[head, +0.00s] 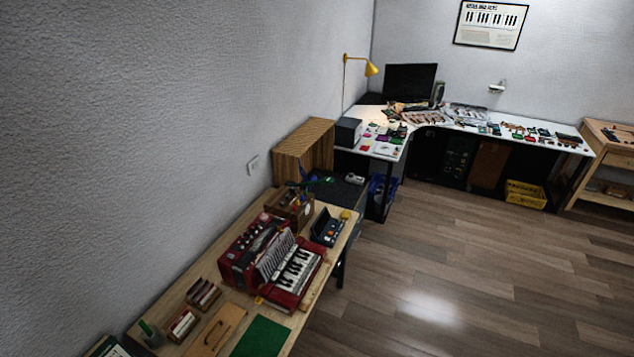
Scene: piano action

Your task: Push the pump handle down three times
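I cannot make out a pump handle in the head view. A small green upright object (147,328) stands at the near left end of the wooden workbench (222,284); it is too small to tell what it is. A red accordion (246,252) with white keys lies on the same bench. Neither of my grippers is in view.
Small boxes (203,294), a wooden board (215,330) and a green mat (262,337) lie on the bench. A cluttered white corner desk (470,124) with a monitor (410,82) stands behind. A yellow crate (525,194) sits beneath it. The wooden floor (440,270) is clear at right.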

